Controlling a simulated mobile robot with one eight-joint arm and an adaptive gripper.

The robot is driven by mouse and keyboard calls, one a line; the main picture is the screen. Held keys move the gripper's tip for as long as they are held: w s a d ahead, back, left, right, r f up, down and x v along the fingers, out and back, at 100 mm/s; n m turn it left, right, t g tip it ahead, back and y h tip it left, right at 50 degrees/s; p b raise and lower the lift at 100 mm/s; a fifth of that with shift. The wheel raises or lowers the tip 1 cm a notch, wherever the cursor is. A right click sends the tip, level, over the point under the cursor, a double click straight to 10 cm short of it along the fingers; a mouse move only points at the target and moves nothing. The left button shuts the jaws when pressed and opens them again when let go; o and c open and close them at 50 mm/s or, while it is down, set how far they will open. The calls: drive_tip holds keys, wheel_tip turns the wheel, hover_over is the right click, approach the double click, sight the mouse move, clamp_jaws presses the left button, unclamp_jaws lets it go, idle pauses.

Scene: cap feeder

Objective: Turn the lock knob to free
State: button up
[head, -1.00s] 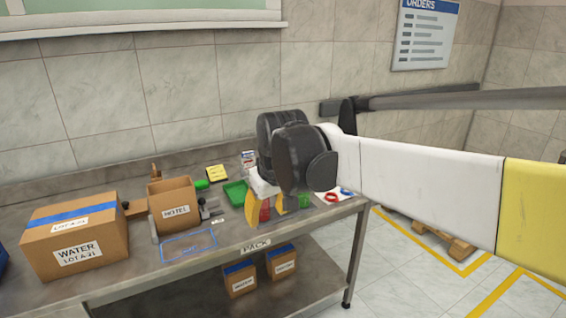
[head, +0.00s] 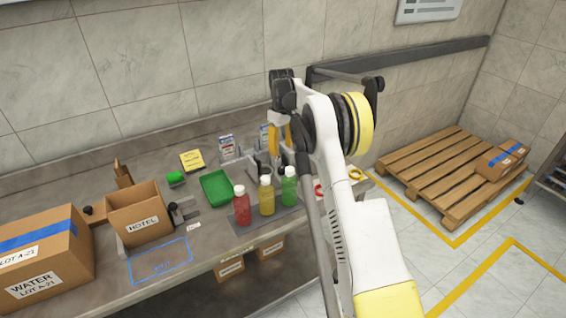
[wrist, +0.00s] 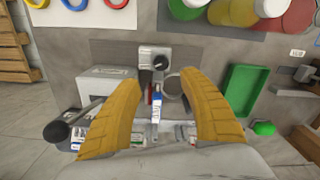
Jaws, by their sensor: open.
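My gripper (wrist: 159,74) is open, its two yellow fingers spread and pointing down over the feeder. In the head view my gripper (head: 280,148) hangs above the back right of the bench. A black round knob (wrist: 161,62) on a grey bracket lies between and just beyond the fingertips in the wrist view, with no contact visible. It looks like the lock knob; its turn position cannot be read. A blue-and-white label (wrist: 156,98) stands beside it. A lever with a black ball end (wrist: 57,132) is at the left. In the head view my arm and gripper hide much of the feeder.
Red (head: 242,208), yellow (head: 266,195) and green (head: 289,187) bottles stand in front of the feeder. A green tray (head: 215,188) lies to their left. A grey round cup (wrist: 174,86) sits close by the knob. Coloured rings lie at the bench's right end.

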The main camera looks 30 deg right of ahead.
sight(282, 168)
wheel_tip(282, 168, down, 10)
drive_tip(key=shift+s+a+f+b, duration=0.1)
drive_tip(key=shift+b, duration=1.15)
clamp_jaws()
